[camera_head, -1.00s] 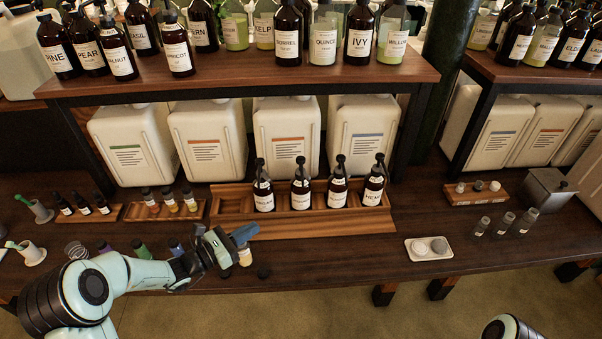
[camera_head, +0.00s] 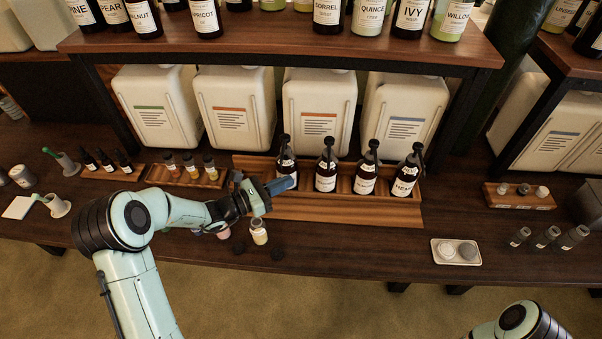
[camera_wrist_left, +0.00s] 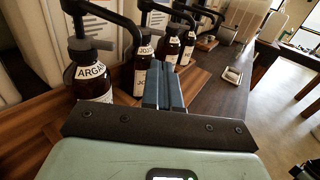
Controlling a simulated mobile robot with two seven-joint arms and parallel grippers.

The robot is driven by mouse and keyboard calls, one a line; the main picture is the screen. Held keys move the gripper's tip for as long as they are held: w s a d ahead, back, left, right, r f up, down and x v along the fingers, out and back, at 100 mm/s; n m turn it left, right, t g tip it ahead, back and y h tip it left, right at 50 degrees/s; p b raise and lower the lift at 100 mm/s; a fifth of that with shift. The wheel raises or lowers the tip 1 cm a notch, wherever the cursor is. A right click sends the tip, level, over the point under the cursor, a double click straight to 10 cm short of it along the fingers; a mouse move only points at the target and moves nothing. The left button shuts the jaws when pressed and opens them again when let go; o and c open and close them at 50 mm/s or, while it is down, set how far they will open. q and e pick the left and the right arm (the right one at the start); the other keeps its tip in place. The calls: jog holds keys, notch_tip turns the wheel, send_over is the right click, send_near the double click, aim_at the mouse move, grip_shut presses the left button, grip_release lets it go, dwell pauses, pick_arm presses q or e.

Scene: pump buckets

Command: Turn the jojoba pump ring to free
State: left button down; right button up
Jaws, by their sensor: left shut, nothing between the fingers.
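The jojoba bottle (camera_head: 326,179) is a brown pump bottle with a black pump, second from the left in a wooden rack (camera_head: 300,209). In the left wrist view, the bottle (camera_wrist_left: 141,75) stands upright beyond my fingertips, with a pale band lettered "JOJ" at its neck; the ring's setting is not readable. The argan bottle (camera_wrist_left: 88,72) stands nearer, at the left. My left gripper (camera_head: 291,183) is shut and empty, in front of the argan bottle. Its blue fingers (camera_wrist_left: 165,85) are pressed together, apart from the jojoba bottle. My right gripper is not in view.
Two more brown pump bottles (camera_head: 366,181) (camera_head: 406,182) stand to the right in the rack. White jugs (camera_head: 320,112) stand behind, under a wooden shelf (camera_head: 280,44). A small tray (camera_head: 456,251) lies at right. The table between rack and tray is clear.

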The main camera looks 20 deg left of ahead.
aim_at(334, 158)
pick_arm(q)
jog(key=p+x, duration=0.2)
jog(key=x, duration=1.1)
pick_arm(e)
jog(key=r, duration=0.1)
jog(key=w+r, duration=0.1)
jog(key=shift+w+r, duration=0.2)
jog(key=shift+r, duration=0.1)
